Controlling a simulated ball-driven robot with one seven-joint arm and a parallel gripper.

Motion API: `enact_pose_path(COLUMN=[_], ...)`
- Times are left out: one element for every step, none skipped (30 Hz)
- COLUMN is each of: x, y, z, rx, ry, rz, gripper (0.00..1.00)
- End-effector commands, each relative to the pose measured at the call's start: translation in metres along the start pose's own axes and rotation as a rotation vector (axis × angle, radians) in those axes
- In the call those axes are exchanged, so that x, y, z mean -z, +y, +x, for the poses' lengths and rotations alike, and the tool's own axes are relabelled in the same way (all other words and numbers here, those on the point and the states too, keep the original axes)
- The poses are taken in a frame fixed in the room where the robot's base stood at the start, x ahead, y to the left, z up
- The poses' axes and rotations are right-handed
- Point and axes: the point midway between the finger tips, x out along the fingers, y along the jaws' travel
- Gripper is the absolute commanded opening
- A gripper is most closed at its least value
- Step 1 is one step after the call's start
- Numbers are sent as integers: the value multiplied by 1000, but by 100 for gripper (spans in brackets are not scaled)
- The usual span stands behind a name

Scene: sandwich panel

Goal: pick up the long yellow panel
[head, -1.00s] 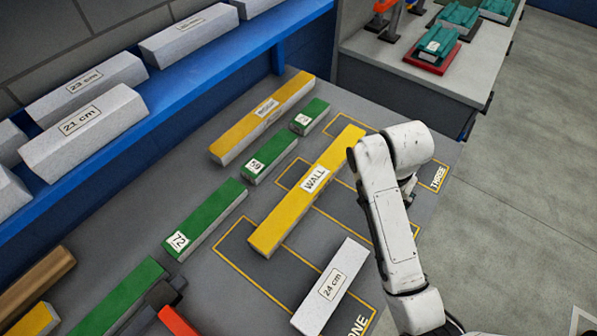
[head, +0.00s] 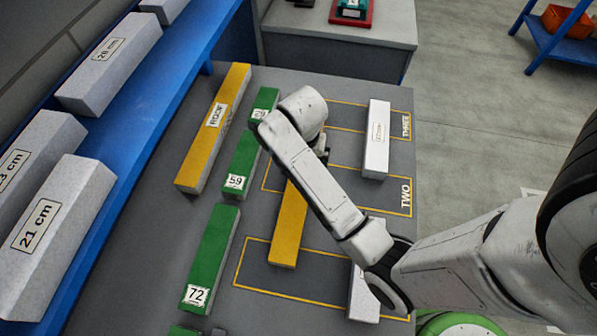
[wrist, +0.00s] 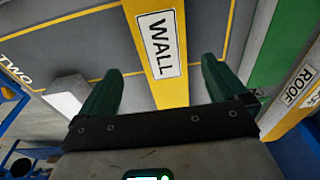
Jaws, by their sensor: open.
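A long yellow panel labelled WALL (head: 288,225) lies on the grey table across the outlined bays, its far part hidden by my arm in the head view. In the wrist view the WALL panel (wrist: 170,92) runs between my gripper's fingers. My gripper (wrist: 158,85) is open and empty, with one dark green finger on either side of that panel. The height of the fingers over it is hard to tell. A second yellow panel, labelled ROOF (head: 205,150), lies to the left; it also shows at the right of the wrist view (wrist: 283,118).
White blocks lie at the upper right (head: 377,155) and lower right (head: 362,297). A blue shelf (head: 180,70) with white blocks borders the left side.

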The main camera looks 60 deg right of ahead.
Motion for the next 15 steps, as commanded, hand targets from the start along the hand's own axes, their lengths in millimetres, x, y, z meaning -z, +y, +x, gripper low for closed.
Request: enact_pose_path(x=[0,0,0,0,0,0,-1,-2,-3,-4,-5,-6,-7,-8,-7], y=[0,0,0,0,0,0,-1,-1,-1,-2,-2,-3,-4,-4,-4], z=[7,9,12,14,15,17,19,21,25,29,33,40,44,48,54], rx=[-3,-1,-1,-1,-1,0,0,0,-2,-2,-3,-3,-3,-3,-2], ry=[-2,-1,-1,-1,-1,0,0,-1,-2,-2,-2,-3,-2,-3,-2], rz=[0,0,0,0,0,0,-1,-1,-2,-2,-2,-2,-1,-1,0], gripper=[99,99,99,99,99,99,99,99,99,99,99,99,99,99,99])
